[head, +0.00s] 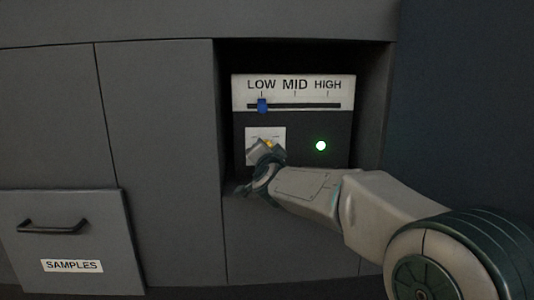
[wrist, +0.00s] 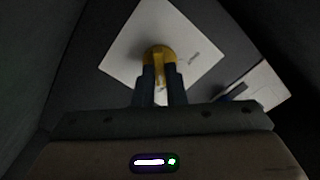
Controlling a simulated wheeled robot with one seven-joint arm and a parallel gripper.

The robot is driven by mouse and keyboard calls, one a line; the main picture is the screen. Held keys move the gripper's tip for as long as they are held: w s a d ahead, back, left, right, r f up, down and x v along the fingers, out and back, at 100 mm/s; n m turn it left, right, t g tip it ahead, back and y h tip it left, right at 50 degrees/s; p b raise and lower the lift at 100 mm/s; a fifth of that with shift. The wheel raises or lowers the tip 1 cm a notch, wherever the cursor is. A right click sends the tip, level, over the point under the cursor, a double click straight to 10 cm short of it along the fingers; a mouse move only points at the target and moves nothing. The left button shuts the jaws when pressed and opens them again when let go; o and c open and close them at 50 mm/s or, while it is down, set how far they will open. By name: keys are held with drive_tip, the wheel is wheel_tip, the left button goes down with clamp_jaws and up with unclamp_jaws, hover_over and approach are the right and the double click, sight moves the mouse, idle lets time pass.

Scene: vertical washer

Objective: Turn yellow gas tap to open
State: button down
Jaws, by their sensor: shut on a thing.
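The yellow gas tap (wrist: 158,54) sits on a white square plate (wrist: 188,47) in the wrist view. My gripper (wrist: 160,78) is shut on the tap's handle, one finger on each side. In the head view, the tap (head: 269,144) shows only as a small yellow patch at my gripper (head: 265,150). The plate (head: 279,132) is on the dark panel in the recess, and my gripper hides its lower part. The plate's markings are too small to read.
Above the plate is a LOW, MID, HIGH scale (head: 293,86) with a blue slider (head: 262,106) at LOW. A green light (head: 321,146) glows to the right. Recess walls stand close on both sides. A SAMPLES drawer (head: 70,240) is at lower left.

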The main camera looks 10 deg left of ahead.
drive_tip(key=shift+f, duration=0.1)
drive_tip(key=c, duration=1.5)
unclamp_jaws()
drive_tip(key=v, duration=1.3)
drive_tip(key=shift+s, duration=0.4)
drive_tip(key=shift+d, duration=0.1)
